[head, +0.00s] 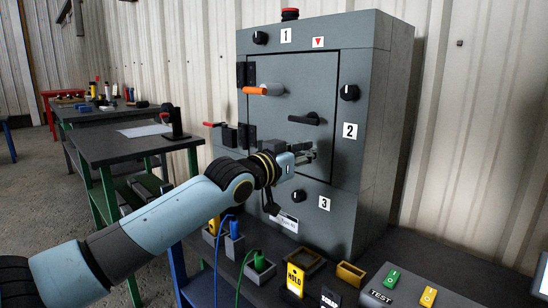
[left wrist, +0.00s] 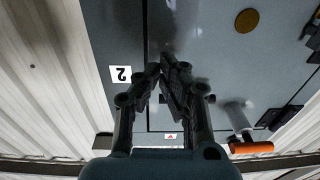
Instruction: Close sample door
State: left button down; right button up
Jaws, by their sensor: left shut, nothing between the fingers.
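The grey enclosure (head: 377,130) stands against the wall. Its sample door (head: 290,75) fills much of the front and looks flush, or nearly so, with the frame; a small gap cannot be ruled out. The door has black hinges on the left and a black lever handle (head: 304,118) on the right. My left gripper (head: 308,154) is shut and empty in front of the lower door, below the lever. In the left wrist view my fingertips (left wrist: 165,68) are over the door panel (left wrist: 205,65) near its edge seam; contact cannot be told. My right gripper is not in view.
An orange handle (head: 263,90) sticks out near the upper hinge, and a red-tipped lever (head: 213,124) at the left. Knobs and number labels surround the door. Below are colored plugs, small trays and a TEST panel (head: 392,286). A side table (head: 125,145) stands left.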

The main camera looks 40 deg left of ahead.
pick_arm(q)
jog(key=s+p, duration=0.3)
jog(key=s, duration=0.5)
jog(key=shift+a, duration=0.4)
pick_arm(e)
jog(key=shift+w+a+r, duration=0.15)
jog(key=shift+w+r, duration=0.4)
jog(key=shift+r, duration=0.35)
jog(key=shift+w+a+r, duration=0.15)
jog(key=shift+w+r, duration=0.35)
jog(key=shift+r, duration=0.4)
pick_arm(q)
jog(key=shift+s+f, duration=0.1)
